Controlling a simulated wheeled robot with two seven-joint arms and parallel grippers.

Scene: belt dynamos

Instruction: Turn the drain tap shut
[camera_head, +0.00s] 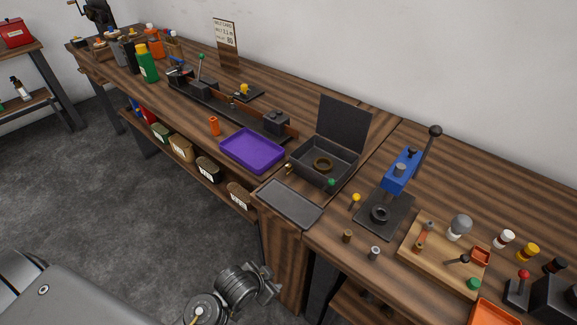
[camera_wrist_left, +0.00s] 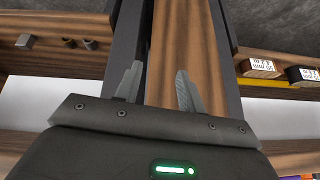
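A dark box with a raised lid (camera_head: 340,125) stands on the workbench, with a brass ring (camera_head: 322,164) inside. A small brass fitting (camera_head: 289,169) is at its left front corner and a green knob (camera_head: 332,182) at its front right. I cannot tell which of these is the drain tap or how its handle is turned. A flat grey tray (camera_head: 290,203) lies in front of the box. My left gripper (camera_head: 272,284) is low in front of the bench, apart from the box. In the left wrist view its fingers (camera_wrist_left: 159,88) are spread and empty, facing a wooden panel.
A purple tray (camera_head: 252,151) is left of the box. A blue lever press (camera_head: 401,172) and a wooden board (camera_head: 440,258) with small parts are to the right. Labelled bins (camera_head: 208,169) fill the shelf under the bench top. The bench edge lies above my gripper.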

